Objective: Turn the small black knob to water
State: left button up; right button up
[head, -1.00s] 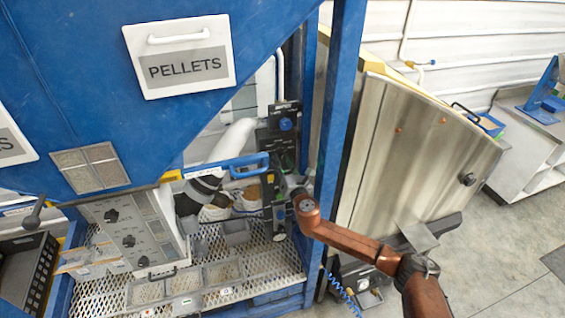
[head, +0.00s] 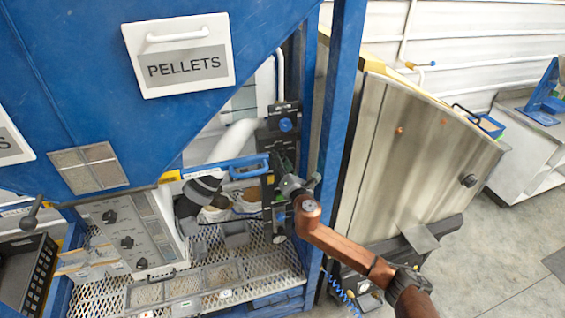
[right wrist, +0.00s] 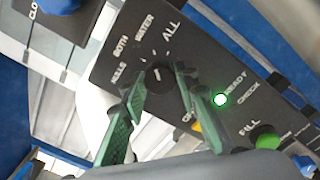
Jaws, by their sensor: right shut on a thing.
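The small black knob (right wrist: 157,75) sits on a black control panel (right wrist: 120,62) in the right wrist view. Labels around it read BOTH, WATER and ALL, with one partly cut label at the left. A pale mark shows on its face, but I cannot tell which label it points at. My right gripper (right wrist: 159,72) has its green fingers on both sides of the knob, shut on it. In the head view the right gripper (head: 281,165) is at the dark panel inside the blue frame; the knob is hidden there. My left gripper is not in view.
A lit green lamp (right wrist: 220,100) and a green FILL button (right wrist: 267,137) are beside the knob. A blue post (head: 340,110) and a steel panel (head: 405,150) stand right of the gripper. A grey control box (head: 128,235) stands left.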

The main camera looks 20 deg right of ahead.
jog(key=o, duration=1.1)
jog(key=shift+o, duration=0.2)
jog(key=shift+s, duration=0.1)
jog(key=s, duration=1.1)
jog(key=shift+s+d, duration=0.25)
jog(key=shift+s, duration=0.15)
